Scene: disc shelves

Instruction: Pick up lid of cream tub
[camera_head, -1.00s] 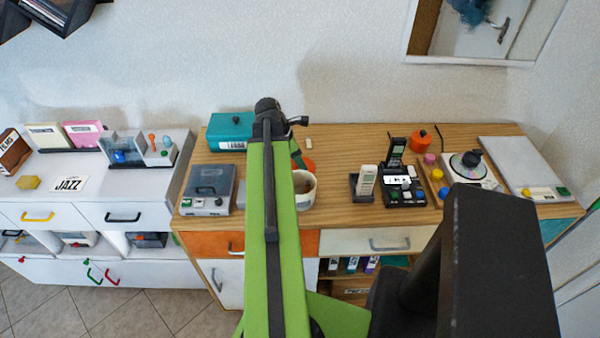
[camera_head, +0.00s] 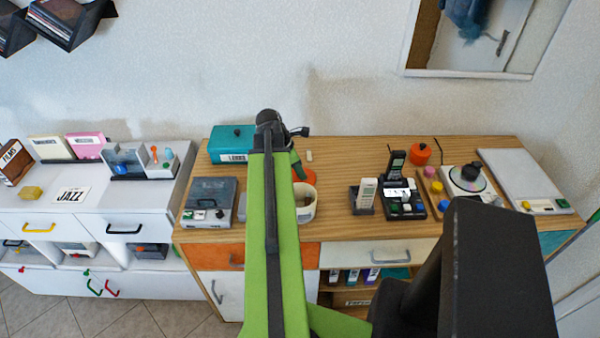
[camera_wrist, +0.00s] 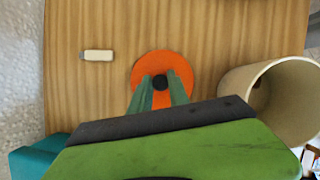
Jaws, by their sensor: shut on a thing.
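The lid is an orange disc with a black knob (camera_wrist: 160,82). In the wrist view, my gripper (camera_wrist: 160,84) is shut on its knob from above. I cannot tell whether the lid rests on the wooden top or hangs just above it. The cream tub (camera_wrist: 288,98) stands beside the lid, open at the top. In the head view, the tub (camera_head: 306,206) shows just right of my green arm, with part of the orange lid (camera_head: 310,177) behind it. My arm hides much of the lid there.
A small white stick (camera_wrist: 98,55) lies near the lid. A teal box (camera_head: 230,145) and a grey player (camera_head: 208,203) stand left of my arm. A handset in a stand (camera_head: 366,194) and an orange pot (camera_head: 420,153) stand to the right.

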